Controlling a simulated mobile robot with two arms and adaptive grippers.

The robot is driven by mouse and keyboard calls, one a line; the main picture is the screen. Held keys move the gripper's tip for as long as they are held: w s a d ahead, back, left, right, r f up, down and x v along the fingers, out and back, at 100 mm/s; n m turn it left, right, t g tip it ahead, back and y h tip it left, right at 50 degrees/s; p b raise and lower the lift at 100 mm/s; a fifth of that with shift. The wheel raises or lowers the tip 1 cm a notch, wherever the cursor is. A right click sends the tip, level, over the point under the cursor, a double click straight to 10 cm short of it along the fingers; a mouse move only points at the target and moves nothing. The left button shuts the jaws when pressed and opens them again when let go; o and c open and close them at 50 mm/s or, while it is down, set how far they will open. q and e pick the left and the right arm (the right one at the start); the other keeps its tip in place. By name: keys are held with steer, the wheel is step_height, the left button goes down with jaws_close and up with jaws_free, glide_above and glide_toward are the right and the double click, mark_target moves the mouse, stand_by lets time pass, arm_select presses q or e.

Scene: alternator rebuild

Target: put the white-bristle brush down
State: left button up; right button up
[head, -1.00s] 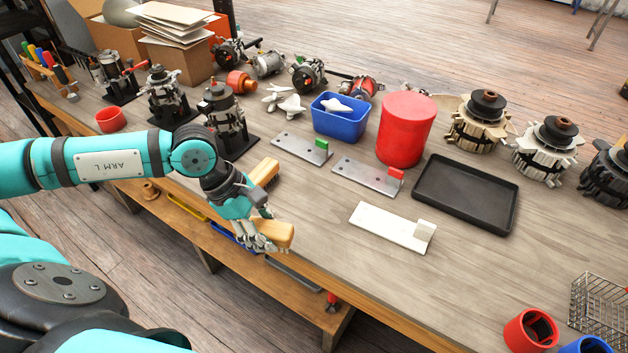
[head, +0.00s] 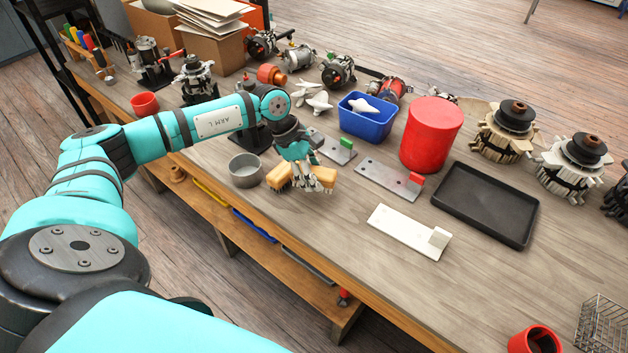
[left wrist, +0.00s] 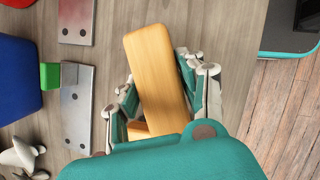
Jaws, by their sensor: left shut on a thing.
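A brush with a pale wooden back (head: 324,175) is in my left gripper (head: 303,186), low over the front part of the bench. In the left wrist view its wooden back (left wrist: 160,80) lies lengthwise between the fingers (left wrist: 165,90), which close on it from both sides. Whether the held brush touches the bench cannot be told. My right gripper is not in view.
A grey metal cup (head: 246,170) stands left of the gripper. A blue bin (head: 366,122), red canister (head: 431,140) and black tray (head: 486,205) stand beyond.

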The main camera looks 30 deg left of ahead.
arm_select(q)
step_height(320, 180, down, 2)
steer(key=shift+s+f+p, duration=0.1)
steer(key=shift+f+p, duration=0.1)
steer(key=shift+p, duration=0.15)
steer(key=shift+f, duration=0.3)
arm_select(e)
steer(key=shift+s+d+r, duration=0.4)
arm_select(q)
steer(key=shift+f, duration=0.1)
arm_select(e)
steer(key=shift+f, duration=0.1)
arm_select(q)
steer(key=o, duration=0.7)
steer(key=shift+f, duration=0.1)
steer(key=shift+c, duration=0.2)
steer(key=o, duration=0.5)
steer(key=shift+c, duration=0.2)
